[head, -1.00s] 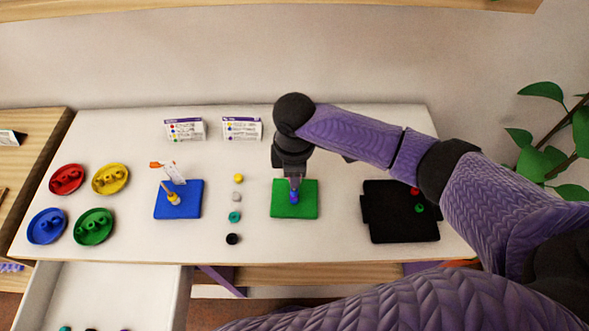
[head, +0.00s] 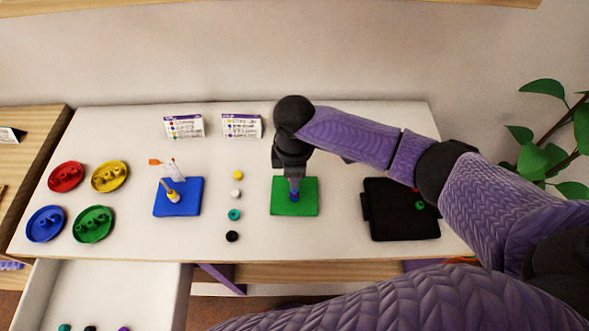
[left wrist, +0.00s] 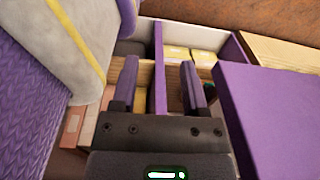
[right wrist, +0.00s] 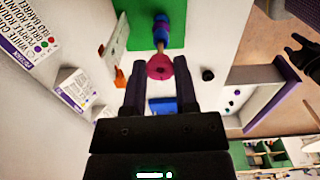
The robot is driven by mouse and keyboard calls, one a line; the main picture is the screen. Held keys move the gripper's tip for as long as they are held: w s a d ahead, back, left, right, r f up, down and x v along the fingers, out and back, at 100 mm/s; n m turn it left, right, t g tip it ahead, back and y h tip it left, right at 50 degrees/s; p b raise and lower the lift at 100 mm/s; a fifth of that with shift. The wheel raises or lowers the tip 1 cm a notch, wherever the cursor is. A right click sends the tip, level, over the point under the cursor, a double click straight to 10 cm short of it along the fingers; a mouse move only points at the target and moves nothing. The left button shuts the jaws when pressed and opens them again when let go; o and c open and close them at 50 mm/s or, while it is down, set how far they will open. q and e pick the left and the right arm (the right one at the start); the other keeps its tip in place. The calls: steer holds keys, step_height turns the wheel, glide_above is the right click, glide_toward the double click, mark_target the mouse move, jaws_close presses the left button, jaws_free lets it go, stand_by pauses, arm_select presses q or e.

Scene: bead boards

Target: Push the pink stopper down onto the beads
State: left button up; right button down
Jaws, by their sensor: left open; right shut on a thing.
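The green board (head: 281,207) stands on the table, with blue and purple beads (right wrist: 161,30) on its upright peg. In the right wrist view the pink stopper (right wrist: 158,67) is on the peg's tan rod, with a short bare stretch of rod between it and the beads. My right gripper (right wrist: 158,62) is shut on the stopper, a finger on each side. In the head view this gripper (head: 295,187) hides the stopper, and only a blue bead (head: 294,197) shows below it. My left gripper (left wrist: 158,75) is open and empty, away from the board, above a compartmented box (left wrist: 159,60).
A blue board (head: 190,207) with a beaded peg and a small flag stands left. Loose beads (head: 234,214) lie between the boards. Coloured dishes (head: 93,237) are far left, a black tray (head: 375,228) right. Two cards (head: 241,127) stand behind. A drawer (head: 105,285) is open in front.

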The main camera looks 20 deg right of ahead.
arm_select(q)
steer(key=shift+d, duration=0.5)
arm_select(e)
steer(key=shift+f, duration=0.45)
arm_select(q)
steer(key=shift+f, duration=0.1)
arm_select(e)
steer(key=shift+f, duration=0.1)
steer(key=shift+f+b, duration=0.45)
steer(key=shift+f, duration=0.1)
arm_select(q)
steer(key=shift+a+f, duration=0.45)
steer(key=shift+a, duration=0.05)
arm_select(e)
steer(key=shift+f, duration=0.2)
arm_select(q)
steer(key=shift+d, duration=0.1)
arm_select(e)
steer(key=shift+f, duration=0.1)
arm_select(q)
steer(key=shift+d, duration=0.35)
arm_select(e)
steer(key=shift+c, duration=1.5)
jaws_free()
arm_select(q)
steer(key=shift+a, duration=0.15)
